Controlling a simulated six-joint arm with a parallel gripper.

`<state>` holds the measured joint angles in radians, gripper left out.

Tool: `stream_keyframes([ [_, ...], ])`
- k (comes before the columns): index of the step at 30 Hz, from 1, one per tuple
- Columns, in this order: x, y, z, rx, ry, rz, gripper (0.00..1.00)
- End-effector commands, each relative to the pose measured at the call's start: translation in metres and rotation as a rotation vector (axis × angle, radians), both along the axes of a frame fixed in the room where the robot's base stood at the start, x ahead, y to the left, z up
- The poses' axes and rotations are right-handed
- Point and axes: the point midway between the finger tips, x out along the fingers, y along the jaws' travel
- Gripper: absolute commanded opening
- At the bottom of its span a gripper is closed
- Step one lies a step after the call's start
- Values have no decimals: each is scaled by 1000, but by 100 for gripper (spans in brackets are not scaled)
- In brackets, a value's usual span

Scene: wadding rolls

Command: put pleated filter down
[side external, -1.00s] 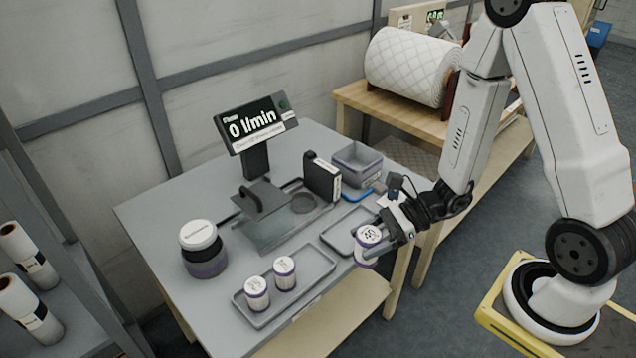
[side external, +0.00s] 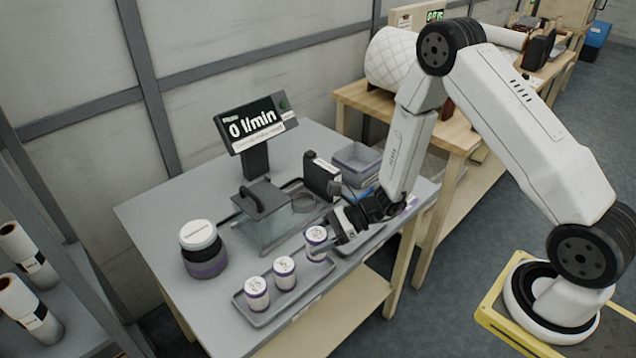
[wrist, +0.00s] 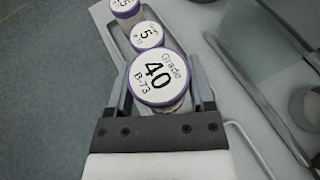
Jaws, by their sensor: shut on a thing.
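The pleated filter (side external: 316,236) is a small white cylinder with a purple rim. In the wrist view its lid (wrist: 158,78) reads "Grade 40 B-73". My gripper (side external: 333,242) is shut on it, one finger on each side. It is upright at the right end of the grey tray (side external: 262,316). I cannot tell whether its base touches the tray. Two similar filters stand in that tray, one marked 5 (side external: 284,273) and one at the left end (side external: 257,294).
Behind the tray stand a test rig (side external: 268,215) with a handled lid and a display (side external: 256,124) reading 0 l/min. A purple-banded jar (side external: 203,250) is at the left. A second tray (side external: 362,240) lies partly under my gripper, and a grey bin (side external: 358,160) is behind.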

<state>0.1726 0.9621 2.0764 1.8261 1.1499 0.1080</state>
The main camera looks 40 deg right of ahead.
Motion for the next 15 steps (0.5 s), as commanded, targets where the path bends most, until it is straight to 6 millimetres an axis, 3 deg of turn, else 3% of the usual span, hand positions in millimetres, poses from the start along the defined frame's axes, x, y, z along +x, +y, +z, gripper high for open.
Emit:
stream_keyframes([
  [15,12,2,-14,0,0,-1,9],
])
